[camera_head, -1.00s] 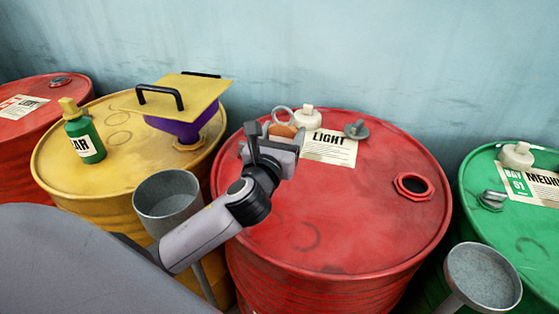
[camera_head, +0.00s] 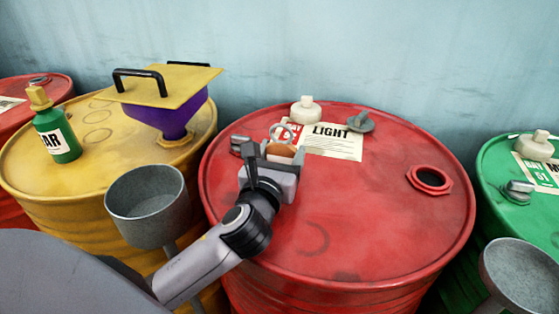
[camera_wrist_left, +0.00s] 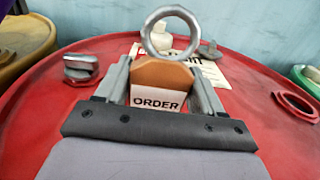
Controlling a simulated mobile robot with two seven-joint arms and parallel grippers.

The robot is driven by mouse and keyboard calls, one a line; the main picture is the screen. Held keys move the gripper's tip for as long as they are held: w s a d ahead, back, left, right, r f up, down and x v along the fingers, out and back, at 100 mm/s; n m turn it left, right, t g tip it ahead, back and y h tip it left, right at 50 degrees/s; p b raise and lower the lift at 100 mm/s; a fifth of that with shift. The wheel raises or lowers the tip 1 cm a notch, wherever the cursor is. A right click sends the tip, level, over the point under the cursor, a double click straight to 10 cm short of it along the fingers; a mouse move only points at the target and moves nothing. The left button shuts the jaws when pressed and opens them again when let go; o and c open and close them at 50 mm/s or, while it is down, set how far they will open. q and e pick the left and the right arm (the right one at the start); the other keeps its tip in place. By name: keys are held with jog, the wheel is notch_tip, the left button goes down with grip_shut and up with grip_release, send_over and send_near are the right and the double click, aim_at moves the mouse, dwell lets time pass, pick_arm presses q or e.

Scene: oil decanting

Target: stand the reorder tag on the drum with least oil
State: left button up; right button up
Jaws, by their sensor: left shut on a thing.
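My left gripper (camera_head: 275,165) is over the left back part of the red drum (camera_head: 350,235) labelled LIGHT. It is shut on the reorder tag (camera_head: 283,149), an orange-brown piece with a metal ring on top. In the left wrist view the tag (camera_wrist_left: 160,75) is upright between the fingers (camera_wrist_left: 160,88), its white label reading ORDER. I cannot tell whether its base touches the drum lid. The yellow drum (camera_head: 60,185) is to the left and the green drum (camera_head: 525,215) to the right. Another red drum (camera_head: 50,88) is partly visible at far left. My right gripper is not in view.
On the red drum are a paper label (camera_head: 335,142), a white-capped plug (camera_head: 306,110), grey fittings (camera_head: 361,122) and an open bung hole (camera_head: 430,180). The yellow drum carries a green bottle (camera_head: 56,135) and a purple funnel (camera_head: 178,118) with a yellow lid. Grey funnels (camera_head: 148,205) stand in front.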

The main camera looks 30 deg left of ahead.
pick_arm(q)
jog(key=shift+f, duration=0.1)
jog(key=o, duration=1)
jog(key=shift+s, duration=0.1)
jog(key=v, duration=0.7)
jog(key=shift+s+d, duration=0.1)
jog(key=shift+s, duration=0.05)
